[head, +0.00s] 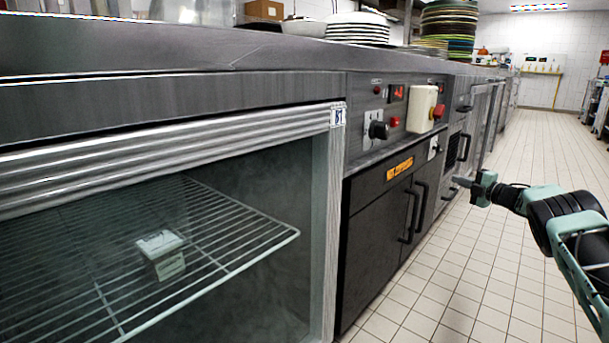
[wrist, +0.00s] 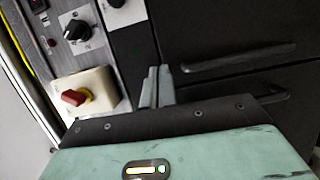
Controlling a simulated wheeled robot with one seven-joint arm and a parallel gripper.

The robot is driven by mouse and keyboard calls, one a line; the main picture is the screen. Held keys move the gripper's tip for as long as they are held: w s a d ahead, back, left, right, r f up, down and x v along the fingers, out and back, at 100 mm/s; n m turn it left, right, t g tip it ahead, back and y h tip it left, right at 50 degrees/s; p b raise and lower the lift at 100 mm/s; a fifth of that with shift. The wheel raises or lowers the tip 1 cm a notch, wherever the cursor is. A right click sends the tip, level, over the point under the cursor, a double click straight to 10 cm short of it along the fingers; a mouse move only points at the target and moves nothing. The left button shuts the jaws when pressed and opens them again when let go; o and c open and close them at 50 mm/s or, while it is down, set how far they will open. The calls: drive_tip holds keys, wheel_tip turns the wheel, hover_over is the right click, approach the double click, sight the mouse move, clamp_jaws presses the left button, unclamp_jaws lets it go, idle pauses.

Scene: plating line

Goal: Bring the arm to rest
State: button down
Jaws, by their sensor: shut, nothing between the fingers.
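My gripper (head: 463,183) is at the right of the head view, held out over the tiled aisle in front of the counter's dark cabinet doors. In the wrist view its two fingers (wrist: 157,86) are together with nothing between them. My arm reaches in from the right edge of the head view, bent at a dark joint. In the wrist view the fingers point toward the dark cabinet front, and a door handle (wrist: 225,62) shows just beyond them. I cannot tell the exact gap to it.
At left, an open compartment holds a wire shelf (head: 236,252) with a small box (head: 161,254). Plates (head: 357,28) stand on the counter. The tiled floor (head: 470,275) is clear.

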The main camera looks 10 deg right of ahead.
wheel_tip(320, 180, up, 8)
drive_tip(key=d+m+t+h, duration=0.2)
drive_tip(key=m+h, duration=0.5)
drive_tip(key=m, duration=0.1)
drive_tip(key=s+a+r+m+g+h, duration=0.1)
drive_tip(key=s+a+m+g+h, duration=0.35)
drive_tip(key=m, duration=0.35)
drive_tip(key=s+a+f+m+g+y, duration=0.1)
drive_tip(key=s+a+f+m+g, duration=0.2)
drive_tip(key=s+a, duration=0.95)
drive_tip(key=s+a+f+m+g+y+p, duration=0.1)
drive_tip(key=s+a+f+g+y, duration=0.35)
drive_tip(key=s, duration=1.25)
drive_tip(key=s+a+f+m+g+h, duration=0.15)
drive_tip(key=s+a+g, duration=0.25)
drive_tip(key=s+a, duration=0.9)
drive_tip(key=s+a+r+n+g+p, duration=0.2)
drive_tip(key=s+a+r+n+p, duration=0.5)
drive_tip(key=s+a+r+p, duration=0.65)
wheel_tip(320, 180, up, 38)
drive_tip(key=a+p, duration=0.2)
drive_tip(key=p, duration=3.3)
drive_tip(key=shift+a+f, duration=0.25)
